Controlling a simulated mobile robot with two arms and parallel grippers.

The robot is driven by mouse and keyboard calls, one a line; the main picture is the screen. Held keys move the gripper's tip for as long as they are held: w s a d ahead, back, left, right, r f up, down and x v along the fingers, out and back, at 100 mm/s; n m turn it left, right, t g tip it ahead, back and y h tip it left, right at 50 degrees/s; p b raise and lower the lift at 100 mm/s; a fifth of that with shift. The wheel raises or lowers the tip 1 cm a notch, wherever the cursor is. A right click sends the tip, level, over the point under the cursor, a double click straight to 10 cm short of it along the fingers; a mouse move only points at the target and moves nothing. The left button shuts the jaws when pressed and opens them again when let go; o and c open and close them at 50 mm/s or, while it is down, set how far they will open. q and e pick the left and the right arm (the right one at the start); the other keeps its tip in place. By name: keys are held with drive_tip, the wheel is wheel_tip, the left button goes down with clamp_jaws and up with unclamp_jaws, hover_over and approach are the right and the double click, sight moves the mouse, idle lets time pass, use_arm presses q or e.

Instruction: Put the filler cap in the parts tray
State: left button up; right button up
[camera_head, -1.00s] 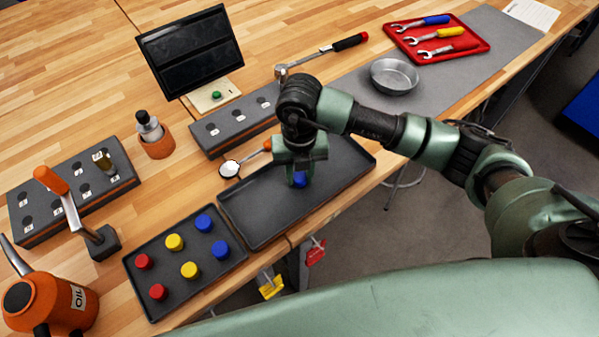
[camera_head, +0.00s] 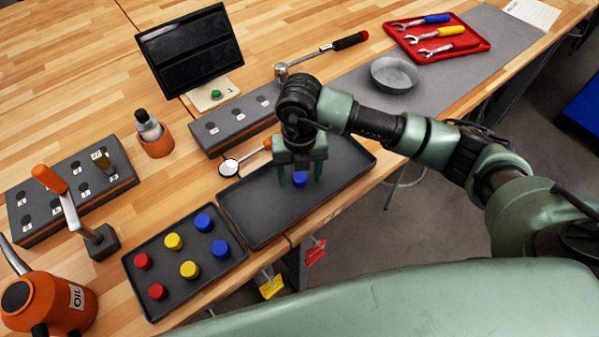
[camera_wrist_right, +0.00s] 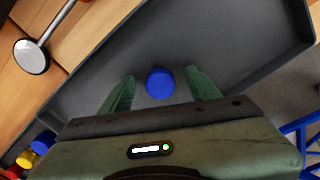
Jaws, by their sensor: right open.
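A blue cap (camera_head: 300,180), which looks like the filler cap, rests on the bare floor of the large dark grey tray (camera_head: 262,222). I take this to be the parts tray. My right gripper (camera_head: 300,176) is over the tray with its fingers apart, pointing down. In the right wrist view the blue cap (camera_wrist_right: 160,83) lies between the two open fingertips (camera_wrist_right: 160,85), with a gap on each side. My left gripper is not in view.
A smaller tray (camera_head: 170,295) with red, yellow and blue caps stands left of the large tray. An inspection mirror (camera_head: 229,168) lies by its back edge, near a grey socket block (camera_head: 232,128). A metal dish (camera_head: 394,75) and red tool tray (camera_head: 437,40) are at the back right.

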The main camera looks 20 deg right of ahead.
sight(300, 175)
drive_tip(key=shift+r+p, duration=2.1)
drive_tip(key=shift+r, duration=1.45)
